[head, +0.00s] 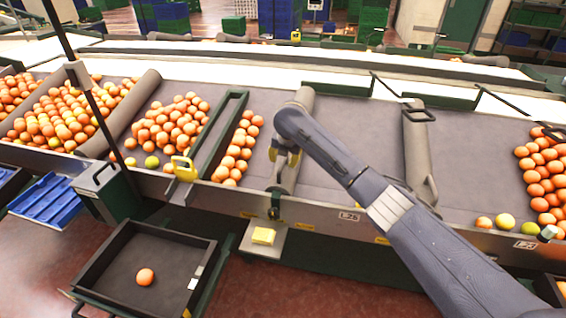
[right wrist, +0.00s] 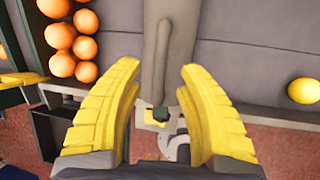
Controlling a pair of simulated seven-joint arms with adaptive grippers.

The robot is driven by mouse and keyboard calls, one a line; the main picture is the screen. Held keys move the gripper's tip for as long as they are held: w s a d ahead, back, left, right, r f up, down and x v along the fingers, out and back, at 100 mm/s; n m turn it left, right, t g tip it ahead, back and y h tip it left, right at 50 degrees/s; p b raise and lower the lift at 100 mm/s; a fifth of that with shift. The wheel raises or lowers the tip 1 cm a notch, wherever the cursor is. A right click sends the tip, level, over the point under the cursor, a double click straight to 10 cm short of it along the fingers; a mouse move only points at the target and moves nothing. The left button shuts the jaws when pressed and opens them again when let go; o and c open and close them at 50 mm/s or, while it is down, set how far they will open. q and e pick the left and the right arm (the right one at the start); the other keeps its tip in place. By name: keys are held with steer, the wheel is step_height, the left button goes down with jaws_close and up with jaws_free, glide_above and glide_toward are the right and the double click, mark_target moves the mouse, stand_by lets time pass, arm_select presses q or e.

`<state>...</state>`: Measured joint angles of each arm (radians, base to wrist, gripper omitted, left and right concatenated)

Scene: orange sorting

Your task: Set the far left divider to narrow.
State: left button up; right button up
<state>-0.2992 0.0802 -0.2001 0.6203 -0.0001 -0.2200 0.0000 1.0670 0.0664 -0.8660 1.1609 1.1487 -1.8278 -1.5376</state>
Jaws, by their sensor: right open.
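Long grey padded dividers split the sloping grey sorting table. One at the left (head: 120,112) lies between two heaps of oranges. The middle one (head: 300,100) lies under my right gripper, and another (head: 417,150) lies right of my arm. I cannot tell which setting each has. My right gripper (head: 285,158) is over the front end of the middle divider. In the right wrist view its yellow fingers (right wrist: 160,85) are spread apart on either side of that divider's rounded end (right wrist: 153,60), with gaps showing. My left gripper is not in view.
A green frame (head: 228,120) with a yellow handle (head: 184,168) stands left of my gripper among oranges (head: 238,150). A black tray (head: 190,245) holding one orange is below the front edge. A yellow fruit (right wrist: 304,91) lies right of the gripper.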

mark_target(283, 162)
steer(key=shift+x, duration=1.55)
jaws_close()
